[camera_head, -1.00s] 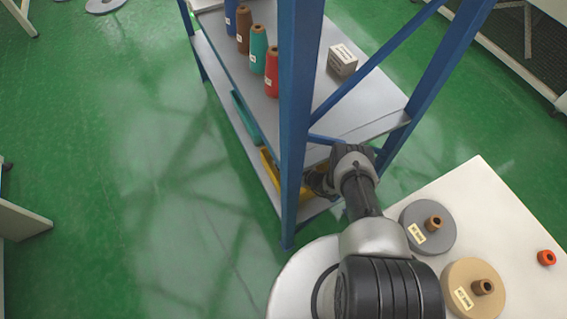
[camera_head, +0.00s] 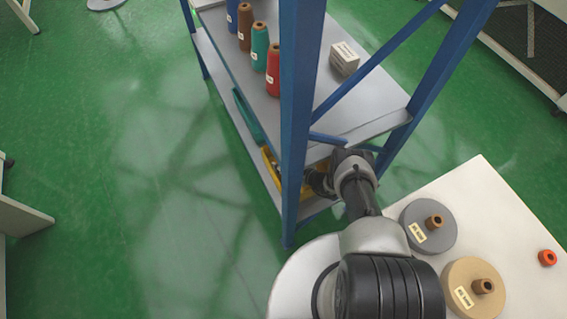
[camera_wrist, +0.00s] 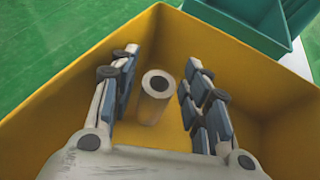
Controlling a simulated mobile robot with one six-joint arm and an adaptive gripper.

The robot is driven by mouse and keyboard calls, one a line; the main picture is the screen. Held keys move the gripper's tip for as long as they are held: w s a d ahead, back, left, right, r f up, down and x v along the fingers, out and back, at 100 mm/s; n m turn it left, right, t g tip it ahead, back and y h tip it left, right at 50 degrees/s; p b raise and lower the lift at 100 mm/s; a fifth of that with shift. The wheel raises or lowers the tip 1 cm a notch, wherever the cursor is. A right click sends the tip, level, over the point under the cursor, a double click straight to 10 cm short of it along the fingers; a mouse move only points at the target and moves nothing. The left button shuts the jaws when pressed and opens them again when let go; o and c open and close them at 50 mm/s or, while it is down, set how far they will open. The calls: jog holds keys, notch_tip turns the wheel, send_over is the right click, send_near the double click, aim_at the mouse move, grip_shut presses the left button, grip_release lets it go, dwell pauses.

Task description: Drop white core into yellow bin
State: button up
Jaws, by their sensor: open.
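In the wrist view, the white core (camera_wrist: 154,98) is a short pale hollow cylinder inside the yellow bin (camera_wrist: 215,40). My gripper (camera_wrist: 158,85) is open, with its fingers spread on either side of the core and a visible gap on both sides. The fingers reach down inside the bin walls. Whether the core rests on the bin floor is hard to tell. In the head view, the yellow bin (camera_head: 268,170) shows partly on the lower shelf, mostly hidden behind a blue post and my arm.
A teal bin (camera_wrist: 245,20) stands beside the yellow one. The blue-framed rack (camera_head: 300,130) carries several coloured yarn cones (camera_head: 259,48) and a grey box (camera_head: 344,59) on its upper shelf. A white table (camera_head: 500,220) holds grey and tan discs.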

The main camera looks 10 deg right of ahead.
jog(key=shift+r, duration=0.65)
jog(key=p+v, duration=0.4)
jog(key=v, duration=0.8)
